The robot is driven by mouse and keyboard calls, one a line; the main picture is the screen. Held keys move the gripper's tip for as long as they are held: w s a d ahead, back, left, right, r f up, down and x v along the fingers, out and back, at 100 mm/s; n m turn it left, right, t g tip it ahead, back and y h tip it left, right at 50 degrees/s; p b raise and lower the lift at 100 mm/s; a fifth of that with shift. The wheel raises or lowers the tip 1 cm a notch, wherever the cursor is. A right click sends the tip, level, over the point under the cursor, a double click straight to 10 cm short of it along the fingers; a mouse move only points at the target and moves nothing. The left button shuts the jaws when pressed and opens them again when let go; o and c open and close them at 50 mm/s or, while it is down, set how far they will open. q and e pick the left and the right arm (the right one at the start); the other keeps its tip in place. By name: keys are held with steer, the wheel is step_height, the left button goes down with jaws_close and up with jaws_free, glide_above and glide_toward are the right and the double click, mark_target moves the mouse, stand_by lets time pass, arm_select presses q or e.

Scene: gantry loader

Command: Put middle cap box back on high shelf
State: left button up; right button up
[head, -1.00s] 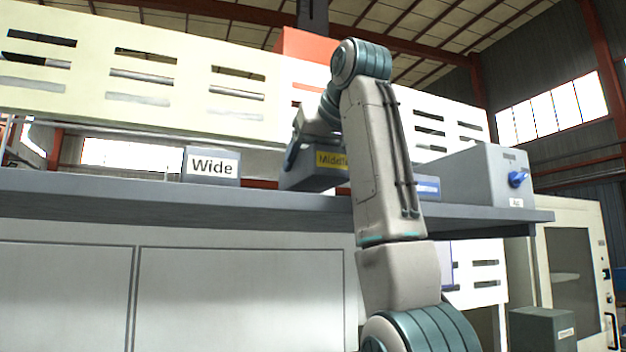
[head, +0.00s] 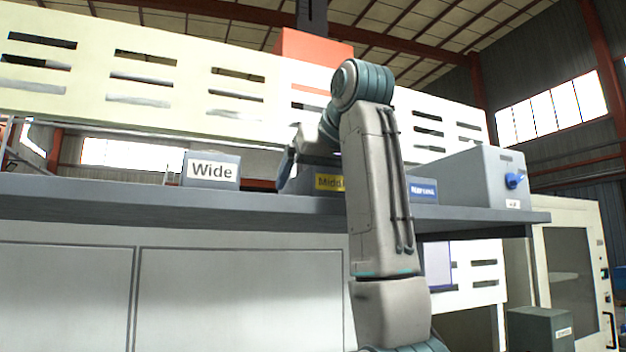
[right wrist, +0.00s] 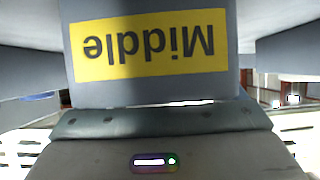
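The grey middle cap box (head: 307,186) with the yellow "Middle" label is at the high shelf's (head: 150,208) front part, between the Wide and blue-labelled boxes. My arm hides its right side in the head view. In the right wrist view its label (right wrist: 150,45) fills the top middle, upside down and close. My right gripper (head: 287,168) is at the box, with one blue-grey finger showing by its left side. The other finger is hidden, so I cannot tell whether it still grips. Contact between box and shelf is not clear. My left gripper is out of view.
The Wide box (head: 211,168) stands to the left on the shelf. A blue-labelled box (head: 423,197) is close on the right, and a larger grey box (head: 480,178) with a blue knob is at the right end. A slotted cream gantry beam (head: 190,85) runs behind.

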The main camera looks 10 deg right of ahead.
steer(key=shift+w+r, duration=0.1)
steer(key=shift+r, duration=0.05)
steer(key=s+b, duration=0.1)
steer(key=b, duration=0.1)
steer(key=s+b, duration=0.1)
steer(key=b, duration=0.1)
steer(key=shift+d+r, duration=0.1)
steer(key=shift+d, duration=0.1)
steer(key=b+v, duration=0.5)
steer(key=v, duration=0.5)
steer(key=shift+r, duration=0.3)
steer(key=shift+w, duration=0.1)
